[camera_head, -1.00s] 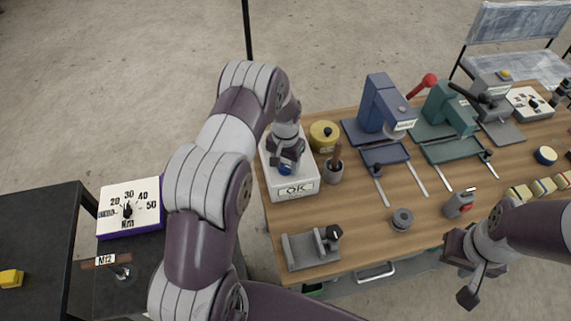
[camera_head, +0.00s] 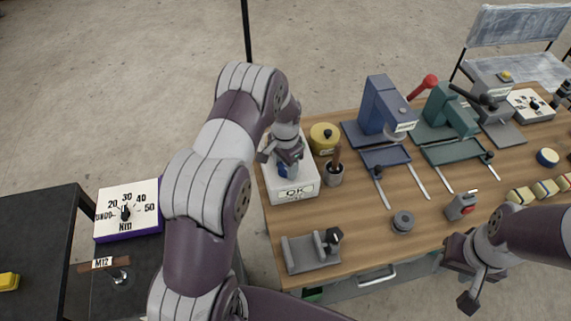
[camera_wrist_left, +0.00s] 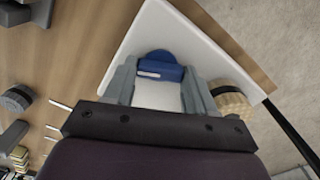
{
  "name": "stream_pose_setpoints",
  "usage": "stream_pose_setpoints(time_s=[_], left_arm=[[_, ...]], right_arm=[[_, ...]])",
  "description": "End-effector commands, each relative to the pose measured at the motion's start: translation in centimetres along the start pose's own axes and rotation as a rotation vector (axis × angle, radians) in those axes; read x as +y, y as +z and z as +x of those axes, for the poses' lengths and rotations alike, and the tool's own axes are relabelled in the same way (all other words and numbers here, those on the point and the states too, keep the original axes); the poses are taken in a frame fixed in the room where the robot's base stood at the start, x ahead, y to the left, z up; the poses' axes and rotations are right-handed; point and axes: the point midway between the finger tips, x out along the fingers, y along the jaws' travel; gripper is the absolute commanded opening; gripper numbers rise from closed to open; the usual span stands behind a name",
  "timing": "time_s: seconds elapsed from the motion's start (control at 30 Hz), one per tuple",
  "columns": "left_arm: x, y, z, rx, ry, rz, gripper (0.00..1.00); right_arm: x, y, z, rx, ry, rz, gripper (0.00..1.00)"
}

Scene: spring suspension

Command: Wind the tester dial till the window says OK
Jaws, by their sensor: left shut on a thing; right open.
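The tester is a white box (camera_head: 302,189) at the left end of the wooden table. Its front window (camera_head: 295,193) reads OK. On its top is a blue dial (camera_head: 283,169), mostly hidden by my left gripper (camera_head: 287,166) in the head view. In the left wrist view the blue dial (camera_wrist_left: 160,66) sits between the two grey fingers of my left gripper (camera_wrist_left: 160,85), which is shut on it. The tester's white top (camera_wrist_left: 165,25) shows around it. My right gripper (camera_head: 466,288) is open and empty, off the table's front edge at the lower right.
A yellow round pot (camera_head: 323,138) and a cup with a brush-like tool (camera_head: 333,173) stand close right of the tester. Blue (camera_head: 383,108) and green (camera_head: 446,115) presses stand further right. A grey fixture (camera_head: 311,252) lies at the front. A dial board marked Nm (camera_head: 128,208) is at the left.

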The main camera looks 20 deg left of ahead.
Motion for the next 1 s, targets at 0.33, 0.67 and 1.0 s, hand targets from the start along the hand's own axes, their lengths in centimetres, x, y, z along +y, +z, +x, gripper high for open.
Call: stream_pose_setpoints(time_s=[0.33, 0.67, 1.0], left_arm=[[-0.1, -0.1, -0.2, 0.003, -0.003, -0.001, 0.81], [-0.1, -0.1, -0.6, 0.003, -0.003, -0.001, 0.81], [-0.1, -0.1, -8.9, 0.007, -0.005, -0.002, 0.81]], right_arm=[[0.0, 0.0, -0.1, 0.0, 0.0, 0.0, 0.43], [0.0, 0.0, 0.2, 0.0, 0.0, 0.0, 0.43], [0.0, 0.2, 2.1, 0.0, 0.0, 0.0, 0.43]])
